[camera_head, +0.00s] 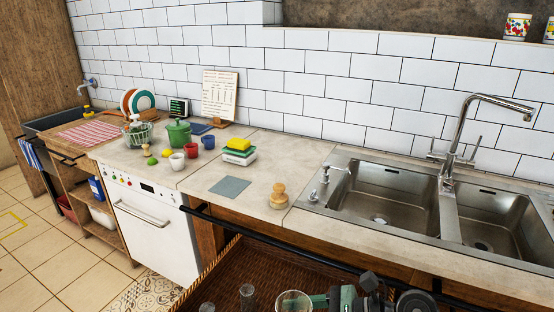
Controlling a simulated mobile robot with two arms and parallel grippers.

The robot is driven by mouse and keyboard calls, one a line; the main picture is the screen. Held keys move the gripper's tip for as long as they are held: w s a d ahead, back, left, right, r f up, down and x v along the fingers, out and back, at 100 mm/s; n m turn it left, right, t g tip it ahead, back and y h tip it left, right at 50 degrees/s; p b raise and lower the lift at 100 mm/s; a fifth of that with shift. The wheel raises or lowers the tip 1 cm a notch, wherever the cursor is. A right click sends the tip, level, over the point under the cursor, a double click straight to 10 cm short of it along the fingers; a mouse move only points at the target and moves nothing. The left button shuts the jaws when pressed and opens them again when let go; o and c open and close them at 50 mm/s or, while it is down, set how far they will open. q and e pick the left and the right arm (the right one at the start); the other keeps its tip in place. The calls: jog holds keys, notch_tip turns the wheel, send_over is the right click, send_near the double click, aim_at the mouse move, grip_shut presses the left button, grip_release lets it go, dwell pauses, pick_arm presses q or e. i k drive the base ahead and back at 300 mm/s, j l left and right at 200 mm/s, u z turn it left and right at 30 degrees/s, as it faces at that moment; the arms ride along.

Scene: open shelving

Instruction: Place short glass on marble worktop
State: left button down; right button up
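The marble worktop (245,165) is the pale counter running from the sink to the left. A round clear glass (293,302) stands at the bottom edge of the view, partly cut off, and looks low and wide. A narrower clear glass (247,296) stands left of it, and another glass rim (207,307) barely shows. I cannot tell for sure which is the short glass. A dark and green mechanical part, seemingly my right gripper (343,298), is just right of the round glass; its fingers are unclear. My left gripper is out of view.
A brown woven surface (255,268) lies below the counter behind a black rail (275,248). The worktop holds a grey mat (230,187), a wooden-handled brush (279,196), stacked sponges (239,149), cups and a green pot (179,133). A double sink (385,187) is right.

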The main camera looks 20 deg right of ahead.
aim_at(254, 192)
jog(key=i+j+z, duration=0.15)
jog(key=z, duration=0.25)
jog(key=i+j+z, duration=0.15)
jog(key=z, duration=0.25)
jog(key=i+j+z, duration=0.1)
jog(key=j+z, duration=0.15)
jog(key=z, duration=0.15)
jog(key=i+j+z, duration=0.15)
jog(key=j, duration=0.5)
jog(key=i+j+z, duration=0.15)
jog(key=j, duration=0.5)
jog(key=i+j+z, duration=0.15)
jog(key=j, duration=0.5)
jog(key=i+j+z, duration=0.15)
jog(key=j, duration=0.55)
jog(key=k+l, duration=0.05)
